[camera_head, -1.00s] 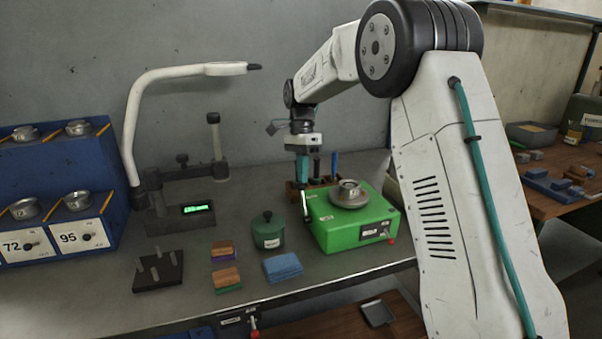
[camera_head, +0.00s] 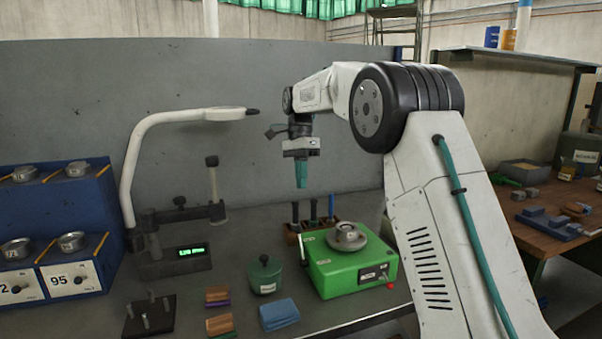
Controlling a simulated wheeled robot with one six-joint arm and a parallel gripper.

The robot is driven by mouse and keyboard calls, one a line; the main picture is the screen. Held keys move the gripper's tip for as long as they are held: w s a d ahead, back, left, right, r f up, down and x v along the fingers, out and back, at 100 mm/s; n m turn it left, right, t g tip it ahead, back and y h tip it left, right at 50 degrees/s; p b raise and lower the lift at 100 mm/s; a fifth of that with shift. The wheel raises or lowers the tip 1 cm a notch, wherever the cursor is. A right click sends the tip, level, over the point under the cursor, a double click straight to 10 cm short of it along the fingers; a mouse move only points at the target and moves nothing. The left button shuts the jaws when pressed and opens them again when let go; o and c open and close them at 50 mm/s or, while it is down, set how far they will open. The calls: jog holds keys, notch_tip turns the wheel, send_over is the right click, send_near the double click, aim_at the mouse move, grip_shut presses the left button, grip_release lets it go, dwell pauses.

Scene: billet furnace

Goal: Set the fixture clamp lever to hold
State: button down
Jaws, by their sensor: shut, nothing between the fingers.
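My gripper (camera_head: 301,183) has teal fingers pointing down. It is shut and empty, in the air above and apart from the wooden tool holder. A green machine (camera_head: 338,284) with a round metal dish (camera_head: 346,238) on top stands right of the middle of the bench. A thin dark lever (camera_head: 303,248) stands at its left side, and a small red knob (camera_head: 390,285) is at its front right. I cannot tell whether either is the fixture clamp lever, nor read its setting. My gripper touches neither.
A wooden holder (camera_head: 293,237) with several upright tools is behind the machine. A display stand (camera_head: 175,262) and blue rack (camera_head: 60,225) are left.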

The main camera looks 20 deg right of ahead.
jog(key=shift+w+d+r, duration=0.15)
jog(key=shift+w+r, duration=0.35)
jog(key=shift+r, duration=0.2)
